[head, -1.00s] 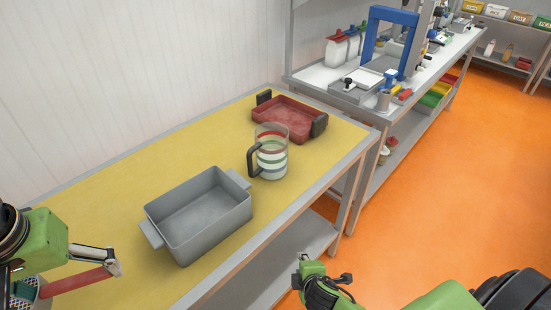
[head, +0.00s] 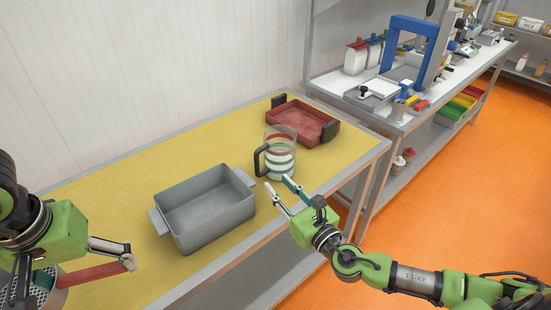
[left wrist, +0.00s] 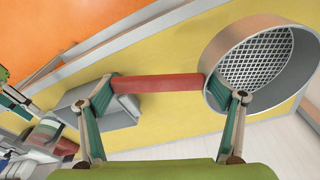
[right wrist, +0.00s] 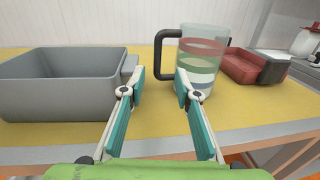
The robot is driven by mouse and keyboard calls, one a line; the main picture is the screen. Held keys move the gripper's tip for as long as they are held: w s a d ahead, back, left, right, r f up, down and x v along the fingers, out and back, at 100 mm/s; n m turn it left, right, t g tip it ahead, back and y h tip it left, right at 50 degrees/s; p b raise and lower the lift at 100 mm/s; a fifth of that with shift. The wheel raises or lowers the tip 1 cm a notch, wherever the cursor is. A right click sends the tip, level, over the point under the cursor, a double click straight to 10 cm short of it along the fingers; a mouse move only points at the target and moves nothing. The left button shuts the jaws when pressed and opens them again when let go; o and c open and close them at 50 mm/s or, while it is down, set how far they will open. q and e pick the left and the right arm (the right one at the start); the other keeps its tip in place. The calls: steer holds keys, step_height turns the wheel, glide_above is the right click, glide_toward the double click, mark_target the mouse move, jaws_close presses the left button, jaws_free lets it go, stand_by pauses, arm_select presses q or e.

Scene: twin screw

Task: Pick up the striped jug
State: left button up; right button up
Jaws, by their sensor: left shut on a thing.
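The striped jug (head: 280,163) stands upright on the yellow bench top. It is clear with red, green and white bands, and its black handle faces left. In the right wrist view the jug (right wrist: 203,62) is just ahead, right of centre. My right gripper (head: 277,183) is open and empty, in front of the jug near the bench's front edge, with its fingers apart. My left gripper (head: 84,273) is shut on the red handle of a round metal sieve (left wrist: 215,60) at the near left. The sieve shows only partly in the head view.
A grey bin (head: 205,212) with side handles stands left of the jug. A red tray (head: 302,122) with black handles is close behind the jug. The bench (head: 115,215) has clear room at left. A second workbench (head: 360,97) with equipment stands at the back right.

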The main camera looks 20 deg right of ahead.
mark_target(258, 163)
arm_select(q)
steer(key=shift+w+r+p, duration=0.1)
steer(key=shift+r+p, duration=0.75)
steer(key=shift+r, duration=0.05)
arm_select(e)
steer(key=w, duration=0.2)
steer(key=w+a, duration=0.1)
steer(key=w, duration=0.3)
steer(key=shift+w+a, duration=0.3)
arm_select(q)
steer(key=shift+r, duration=0.2)
arm_select(e)
steer(key=shift+w+r, duration=0.15)
steer(key=shift+w, duration=0.1)
arm_select(q)
steer(key=shift+r+p, duration=0.5)
steer(key=shift+p, duration=0.15)
arm_select(e)
steer(key=w, duration=0.2)
steer(key=w+a, duration=0.1)
steer(key=w, duration=0.1)
steer(key=shift+a, duration=0.1)
steer(key=shift+w, duration=0.25)
steer(key=shift+s, duration=0.1)
steer(key=shift+c, duration=1.1)
steer(key=shift+r, duration=0.1)
jaws_close()
